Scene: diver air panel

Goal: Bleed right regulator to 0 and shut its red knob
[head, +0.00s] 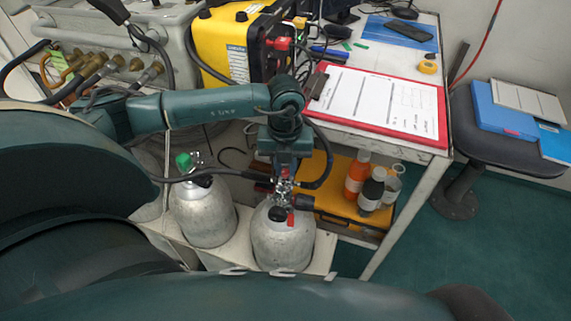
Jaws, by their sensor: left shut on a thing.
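The right grey cylinder (283,246) stands upright at the lower middle of the head view. Its right regulator (283,187) sits on top, with metal fittings and a black hose running left. A small red part (290,218) shows on the front of the valve; I cannot tell if it is the red knob. My left gripper (285,176) points down over this cylinder, with its jaws shut on the regulator's top part. The jaws hide most of what they grip, and the gauge reading cannot be seen. My right gripper is not in view.
The left cylinder (206,215) with a green knob (184,160) stands close by. A yellow case (335,205) with several bottles lies behind right. A table with a red clipboard (380,101) overhangs to the right. A yellow unit (226,45) stands at the back.

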